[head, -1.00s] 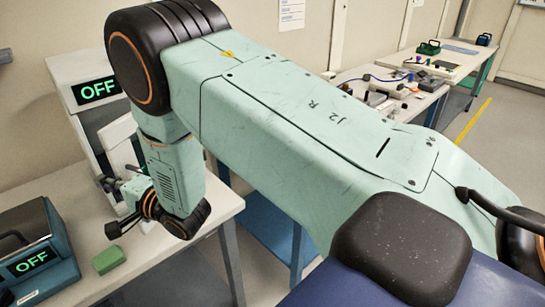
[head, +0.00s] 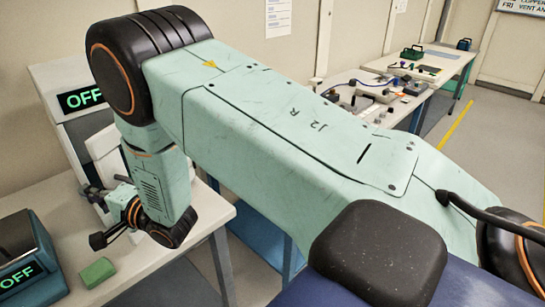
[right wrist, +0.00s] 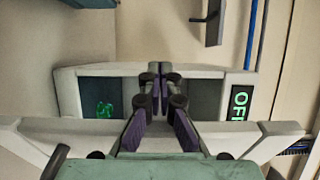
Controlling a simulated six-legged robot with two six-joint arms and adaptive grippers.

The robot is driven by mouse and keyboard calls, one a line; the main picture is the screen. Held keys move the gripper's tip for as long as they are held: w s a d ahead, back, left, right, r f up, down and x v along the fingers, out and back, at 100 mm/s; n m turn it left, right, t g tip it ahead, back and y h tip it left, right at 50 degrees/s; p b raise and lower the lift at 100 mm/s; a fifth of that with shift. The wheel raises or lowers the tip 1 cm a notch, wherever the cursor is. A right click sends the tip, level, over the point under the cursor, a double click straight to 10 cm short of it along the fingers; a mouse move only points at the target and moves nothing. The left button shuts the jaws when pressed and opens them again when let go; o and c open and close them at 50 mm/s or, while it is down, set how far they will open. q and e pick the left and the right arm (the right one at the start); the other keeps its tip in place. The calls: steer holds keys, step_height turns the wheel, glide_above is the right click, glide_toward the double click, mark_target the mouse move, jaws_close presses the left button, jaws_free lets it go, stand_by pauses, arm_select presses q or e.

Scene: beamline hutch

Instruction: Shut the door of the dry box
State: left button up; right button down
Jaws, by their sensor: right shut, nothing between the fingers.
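The dry box is the white cabinet (head: 50,75) with a lit OFF display at the left of the head view. In the right wrist view its dark front (right wrist: 205,97) faces me, with a green shape behind the left part. A pale panel (head: 103,150), which looks like its door, stands at its front; my arm hides much of it, and I cannot tell how far open it is. My right gripper (head: 97,193) is shut and empty in front of the box. In the wrist view its fingertips (right wrist: 160,70) meet before the box front. My left gripper is not in view.
A teal device (head: 25,250) with an OFF display and a green block (head: 97,272) sit on the white table (head: 150,262). Another bench (head: 345,90) with several small items stands behind my right arm. Floor is open at the right.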

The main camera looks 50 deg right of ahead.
steer(key=shift+v, duration=6.2)
steer(key=s+d+r+m+h+p, duration=0.1)
steer(key=s+d+m, duration=0.15)
steer(key=d, duration=0.25)
steer(key=s+d+r+m+h, duration=0.1)
steer(key=s+d, duration=0.2)
steer(key=d, duration=0.2)
steer(key=n+y+b, duration=0.1)
steer(key=n+y, duration=0.2)
steer(key=n, duration=0.2)
glide_toward(109, 187)
steer(key=shift+m+g, duration=0.25)
steer(key=shift+g, duration=0.05)
steer(key=shift+r+p+x, duration=0.2)
steer(key=shift+p+x, duration=0.1)
steer(key=shift+x, duration=2.75)
